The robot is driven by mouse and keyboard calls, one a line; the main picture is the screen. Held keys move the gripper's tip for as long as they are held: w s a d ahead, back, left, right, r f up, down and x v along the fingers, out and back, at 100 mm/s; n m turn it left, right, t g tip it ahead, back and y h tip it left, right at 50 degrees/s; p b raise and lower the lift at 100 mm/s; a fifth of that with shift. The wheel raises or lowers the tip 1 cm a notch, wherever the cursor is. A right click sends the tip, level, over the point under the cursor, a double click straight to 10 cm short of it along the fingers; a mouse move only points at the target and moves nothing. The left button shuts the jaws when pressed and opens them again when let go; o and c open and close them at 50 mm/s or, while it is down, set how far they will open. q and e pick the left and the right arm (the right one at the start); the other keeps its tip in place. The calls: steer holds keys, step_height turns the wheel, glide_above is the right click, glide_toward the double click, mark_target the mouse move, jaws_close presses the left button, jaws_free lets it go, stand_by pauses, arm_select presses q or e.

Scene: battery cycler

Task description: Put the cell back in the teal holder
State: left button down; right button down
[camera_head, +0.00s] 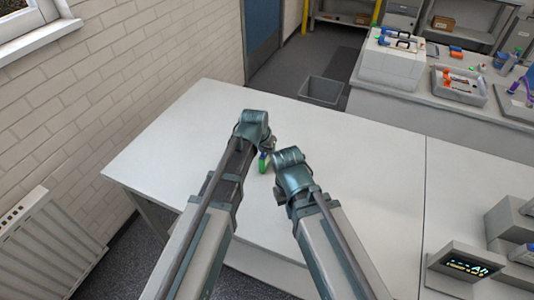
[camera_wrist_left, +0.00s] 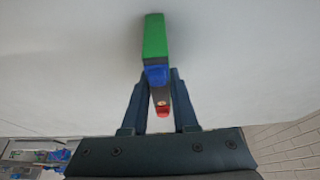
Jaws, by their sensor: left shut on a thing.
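My left gripper (camera_head: 267,150) is over the white table, at the end of the arm from the left. In the left wrist view its fingers (camera_wrist_left: 159,95) are shut on a slim piece with a dark middle and a red end (camera_wrist_left: 163,110). A blue part (camera_wrist_left: 156,75) and a long green part (camera_wrist_left: 154,37) lie in line with it; I take this to be the cell, but cannot tell whether all parts are one body. Green also shows below the left gripper in the head view (camera_head: 262,164). My right gripper (camera_head: 282,197) is lower right, its fingers hidden. I cannot make out a teal holder.
The white table (camera_head: 180,150) is largely clear around my arms. A device with a lit display (camera_head: 468,263) and grey equipment (camera_head: 515,225) stand at the right. A grey bin (camera_head: 320,91) is on the floor behind. Another bench holds a tool tray (camera_head: 458,95).

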arm_select(q)
steer(key=shift+f, duration=0.1)
steer(key=c, duration=0.7)
jaws_free()
